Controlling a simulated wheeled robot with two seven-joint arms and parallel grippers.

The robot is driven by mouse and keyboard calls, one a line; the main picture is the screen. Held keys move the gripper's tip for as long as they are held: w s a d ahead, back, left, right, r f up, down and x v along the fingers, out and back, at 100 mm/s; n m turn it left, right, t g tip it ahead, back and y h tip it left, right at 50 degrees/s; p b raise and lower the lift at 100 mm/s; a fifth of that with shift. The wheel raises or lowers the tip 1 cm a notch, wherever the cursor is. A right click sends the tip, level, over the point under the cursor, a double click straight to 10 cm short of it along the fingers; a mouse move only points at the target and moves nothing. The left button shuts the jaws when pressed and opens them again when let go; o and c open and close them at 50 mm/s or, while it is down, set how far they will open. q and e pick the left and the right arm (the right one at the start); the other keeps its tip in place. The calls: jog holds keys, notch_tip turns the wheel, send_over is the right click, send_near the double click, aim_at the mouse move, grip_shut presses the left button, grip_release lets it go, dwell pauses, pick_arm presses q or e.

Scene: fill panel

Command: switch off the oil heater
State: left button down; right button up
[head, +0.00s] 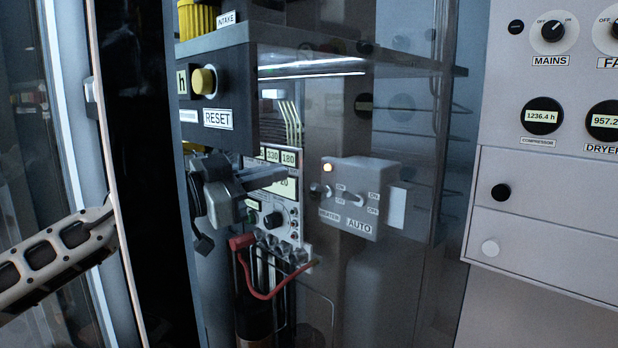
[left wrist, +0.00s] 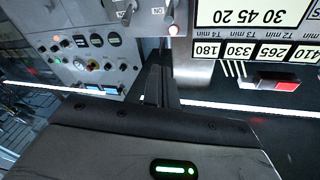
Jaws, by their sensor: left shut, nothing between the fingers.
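A grey switch box (head: 362,180) carries two toggle switches with ON and OFF marks. The right toggle (head: 354,200) is labelled AUTO. I cannot tell clearly which way the levers point. My left gripper (head: 284,173) is shut and empty, to the left of the box and apart from it in the head view. In the left wrist view the shut fingers (left wrist: 160,72) point toward the lit lamp (left wrist: 173,30) and the toggles. My right gripper is out of view.
A black box with a yellow RESET button (head: 204,81) is above my left gripper. A panel with a dial (head: 273,220) and number displays is behind it. A red cable (head: 262,294) hangs below. A grey panel with gauges (head: 543,116) stands at right.

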pick_arm(q)
jog(key=f+x, duration=0.1)
jog(key=x, duration=0.9)
jog(key=a+f, duration=0.2)
jog(key=shift+a+f, duration=0.25)
jog(key=shift+f, duration=0.05)
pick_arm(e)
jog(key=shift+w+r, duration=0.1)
